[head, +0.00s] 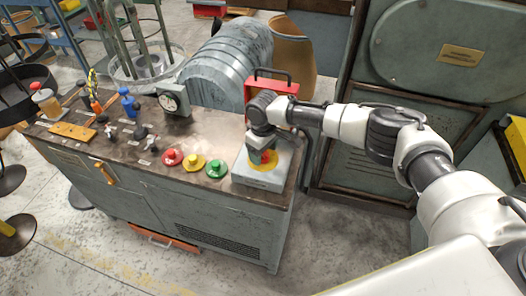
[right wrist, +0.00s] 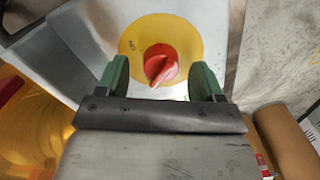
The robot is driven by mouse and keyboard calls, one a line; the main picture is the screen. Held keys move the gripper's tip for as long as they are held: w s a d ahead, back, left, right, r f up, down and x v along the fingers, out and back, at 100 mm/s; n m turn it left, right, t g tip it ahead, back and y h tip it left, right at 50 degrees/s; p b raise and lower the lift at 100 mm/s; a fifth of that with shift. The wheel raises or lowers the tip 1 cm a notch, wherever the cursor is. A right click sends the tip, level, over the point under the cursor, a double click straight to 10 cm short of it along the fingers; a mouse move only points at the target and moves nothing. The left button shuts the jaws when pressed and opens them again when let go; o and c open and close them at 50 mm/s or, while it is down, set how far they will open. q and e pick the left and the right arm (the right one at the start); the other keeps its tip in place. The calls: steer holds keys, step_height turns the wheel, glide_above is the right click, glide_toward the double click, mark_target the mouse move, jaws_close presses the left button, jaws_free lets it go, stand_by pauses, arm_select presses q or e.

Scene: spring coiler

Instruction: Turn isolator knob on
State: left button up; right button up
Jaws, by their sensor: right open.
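The isolator knob (right wrist: 161,64) is red and sits on a round yellow plate (right wrist: 188,33) in the right wrist view. Its pointer end is turned toward the lower left of that picture. The plate is on a grey box (head: 262,180) at the right end of the bench in the head view, where the knob (head: 268,157) is partly hidden by my gripper. My right gripper (right wrist: 161,80) is open, with one green finger on each side of the knob's lower part. I cannot tell whether the fingers touch it. My left gripper is not in view.
Red (head: 172,158), yellow (head: 193,163) and green (head: 216,169) buttons stand left of the box on the bench top (head: 130,165). A red case (head: 270,88) stands behind it. A gauge (head: 170,100) and several small levers are further left.

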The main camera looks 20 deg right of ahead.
steer(key=shift+f, duration=0.5)
steer(key=shift+c, duration=0.3)
steer(key=c, duration=0.9)
steer(key=shift+o, duration=0.2)
steer(key=shift+s+r+m+p, duration=0.1)
steer(key=shift+r+m+p, duration=0.1)
steer(key=shift+m+p, duration=1.6)
steer(key=m+p, duration=0.3)
steer(key=m, duration=0.1)
steer(key=shift+a+p, duration=0.1)
steer(key=shift+p, duration=0.25)
steer(key=m+p, duration=0.3)
steer(key=m, duration=0.2)
steer(key=shift+m, duration=0.4)
steer(key=shift+f+m+p, duration=0.15)
steer(key=shift+m+p, duration=0.65)
steer(key=shift+m, duration=1.4)
